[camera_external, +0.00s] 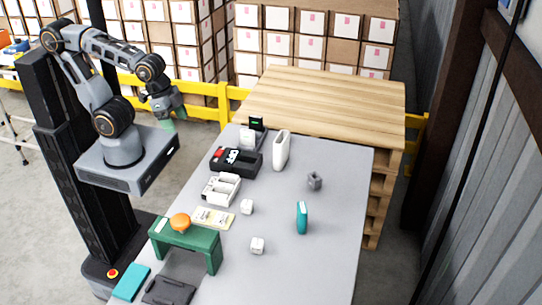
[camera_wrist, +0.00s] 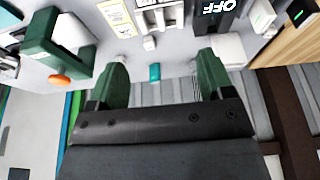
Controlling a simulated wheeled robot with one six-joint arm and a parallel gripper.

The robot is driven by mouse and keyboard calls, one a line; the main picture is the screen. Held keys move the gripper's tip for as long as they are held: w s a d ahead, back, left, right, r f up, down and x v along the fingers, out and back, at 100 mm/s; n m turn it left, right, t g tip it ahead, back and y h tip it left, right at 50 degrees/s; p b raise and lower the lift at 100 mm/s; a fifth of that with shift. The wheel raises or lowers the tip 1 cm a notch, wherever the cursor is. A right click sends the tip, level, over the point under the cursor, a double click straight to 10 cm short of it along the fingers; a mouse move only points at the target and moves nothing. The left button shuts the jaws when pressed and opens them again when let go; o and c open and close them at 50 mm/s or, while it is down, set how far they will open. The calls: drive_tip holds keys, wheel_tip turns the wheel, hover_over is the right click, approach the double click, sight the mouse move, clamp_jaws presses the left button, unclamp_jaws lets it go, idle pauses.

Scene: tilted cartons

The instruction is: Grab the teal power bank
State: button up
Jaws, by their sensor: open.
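A teal power bank (camera_external: 301,217) stands upright on the right half of the grey table in the external view. In the wrist view a small teal block (camera_wrist: 154,72), which looks like the same power bank, shows between my fingers in the picture but farther off. My gripper (camera_external: 168,124) is raised beyond the table's left edge, well away from the power bank. Its two green fingers (camera_wrist: 161,82) are apart with nothing held between them.
A green stand (camera_external: 192,235) with an orange object (camera_external: 180,222) is at front left. A flat teal item (camera_external: 131,282) lies at the near left. Bare table surrounds the power bank.

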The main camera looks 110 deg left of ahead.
drive_tip(key=shift+c, duration=0.3)
drive_tip(key=c, duration=0.3)
drive_tip(key=n+h+b, duration=0.6)
drive_tip(key=n+h, duration=0.4)
drive_tip(key=n, duration=0.8)
approach(302, 205)
drive_tip(key=s+r, duration=0.3)
drive_tip(key=s, duration=0.5)
drive_tip(key=w+a+f+n+t+h, duration=0.2)
drive_tip(key=w+a+f+n+h, duration=0.15)
drive_tip(key=w+f, duration=0.2)
drive_tip(key=shift+n+y, duration=0.35)
drive_tip(key=shift+n, duration=0.2)
drive_tip(key=x, duration=1.3)
drive_tip(key=shift+w+d+r, duration=0.3)
drive_tip(key=shift+w+d, duration=0.05)
drive_tip(key=shift+w, duration=0.05)
